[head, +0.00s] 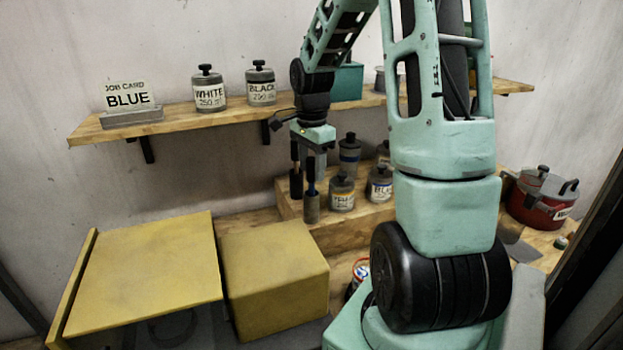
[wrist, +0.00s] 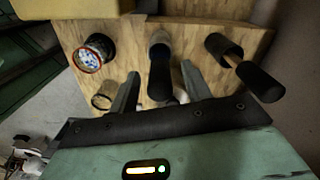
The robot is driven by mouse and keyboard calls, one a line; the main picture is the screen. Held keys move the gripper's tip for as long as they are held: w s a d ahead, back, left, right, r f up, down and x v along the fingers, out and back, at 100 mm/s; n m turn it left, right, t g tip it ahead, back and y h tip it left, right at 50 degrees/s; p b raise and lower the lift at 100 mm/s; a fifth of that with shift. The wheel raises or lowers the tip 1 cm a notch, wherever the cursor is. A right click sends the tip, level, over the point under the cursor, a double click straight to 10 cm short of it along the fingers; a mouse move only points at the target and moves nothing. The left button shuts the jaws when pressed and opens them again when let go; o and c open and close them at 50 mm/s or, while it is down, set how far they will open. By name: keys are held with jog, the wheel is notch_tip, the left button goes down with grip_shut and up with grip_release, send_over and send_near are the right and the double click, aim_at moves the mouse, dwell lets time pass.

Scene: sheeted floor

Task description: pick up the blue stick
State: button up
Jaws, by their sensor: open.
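The blue stick shows in the head view as a short blue shaft (head: 311,187) standing upright in a grey cup (head: 311,208). In the wrist view its black handle (wrist: 160,82) points up toward the camera, in the middle cup (wrist: 158,38). My gripper (head: 303,178) is above the wooden step, pointing down. In the wrist view my gripper (wrist: 160,92) is open, with one finger on each side of the handle. I cannot tell whether either finger touches it. In the head view, dark fingers and handles overlap.
A second black-handled stick (wrist: 258,80) with a brownish shaft leans in a cup at the right of the wrist view. Labelled jars (head: 342,193) sit close by on the step. The shelf (head: 190,122) holds a BLUE card (head: 128,97).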

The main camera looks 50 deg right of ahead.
jog(key=shift+f, duration=0.25)
grip_shut()
notch_tip(320, 180, up, 10)
jog(key=shift+r+b, duration=0.1)
jog(key=shift+b, duration=1.05)
jog(key=c, duration=0.8)
grip_release()
jog(key=shift+c, duration=1.1)
